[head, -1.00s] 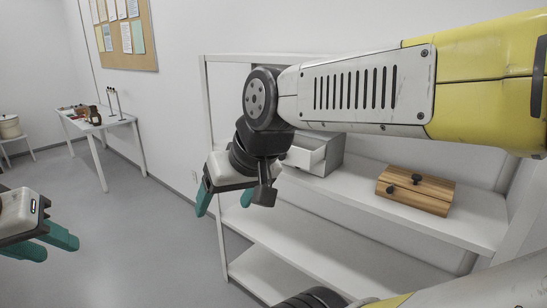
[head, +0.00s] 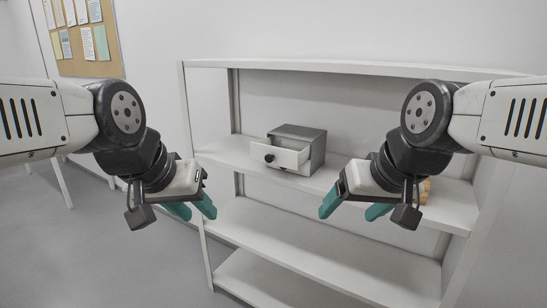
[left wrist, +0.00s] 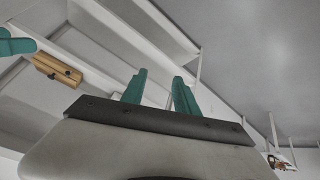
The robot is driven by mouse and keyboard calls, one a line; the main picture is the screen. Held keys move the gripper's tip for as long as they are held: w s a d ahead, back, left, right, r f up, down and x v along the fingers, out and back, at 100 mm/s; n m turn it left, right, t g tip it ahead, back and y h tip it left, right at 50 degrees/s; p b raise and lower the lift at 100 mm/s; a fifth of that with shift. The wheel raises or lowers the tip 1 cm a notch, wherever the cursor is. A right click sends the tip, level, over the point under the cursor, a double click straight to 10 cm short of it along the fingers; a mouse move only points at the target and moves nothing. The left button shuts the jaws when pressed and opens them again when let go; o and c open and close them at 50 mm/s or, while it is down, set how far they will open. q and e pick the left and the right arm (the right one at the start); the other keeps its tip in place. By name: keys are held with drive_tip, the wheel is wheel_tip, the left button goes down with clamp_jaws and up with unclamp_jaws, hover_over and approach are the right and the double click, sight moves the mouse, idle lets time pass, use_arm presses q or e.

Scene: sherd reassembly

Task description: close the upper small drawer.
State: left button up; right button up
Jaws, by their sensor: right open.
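A small grey cabinet (head: 305,133) stands on the upper shelf board in the head view. Its white-fronted drawer (head: 287,158) with a dark round knob (head: 269,158) is pulled partly out towards the left front. Only this one drawer can be made out. My left gripper (head: 194,211) is in front of the shelf, left of and below the cabinet, open and empty. Its teal fingers (left wrist: 160,92) stand apart in the left wrist view. My right gripper (head: 350,212) is right of and below the cabinet in the picture, open and empty. Neither gripper touches the drawer.
A wooden box (head: 424,191) on the same shelf is mostly hidden behind my right gripper; it shows in the left wrist view (left wrist: 57,68). The white shelf unit (head: 285,225) has side posts and an upper board. Its lower boards look empty.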

use_arm(q)
drive_tip(key=shift+w, duration=0.1)
drive_tip(key=c, duration=0.3)
drive_tip(key=w, duration=0.2)
drive_tip(key=w+r+n, duration=0.1)
drive_tip(key=w, duration=0.1)
drive_tip(key=w+n, duration=0.1)
drive_tip(key=w, duration=0.1)
drive_tip(key=shift+d+r, duration=0.1)
drive_tip(key=shift+r, duration=0.15)
clamp_jaws()
drive_tip(key=n+t+y, duration=0.1)
drive_tip(key=n+y, duration=0.2)
drive_tip(key=n, duration=0.6)
approach(266, 157)
drive_tip(key=s+a+r, duration=0.1)
drive_tip(key=s+a, duration=0.1)
drive_tip(key=s, duration=0.5)
drive_tip(key=shift+w+d+f, duration=0.2)
drive_tip(key=shift+w+f, duration=1.1)
drive_tip(key=shift+w, duration=0.35)
drive_tip(key=shift+w+d+f, duration=0.25)
drive_tip(key=shift+w+f, duration=1.05)
drive_tip(key=shift+w, duration=0.35)
drive_tip(key=shift+w+d+f, duration=0.2)
drive_tip(key=shift+w+f, duration=1.15)
drive_tip(key=shift+w, duration=0.3)
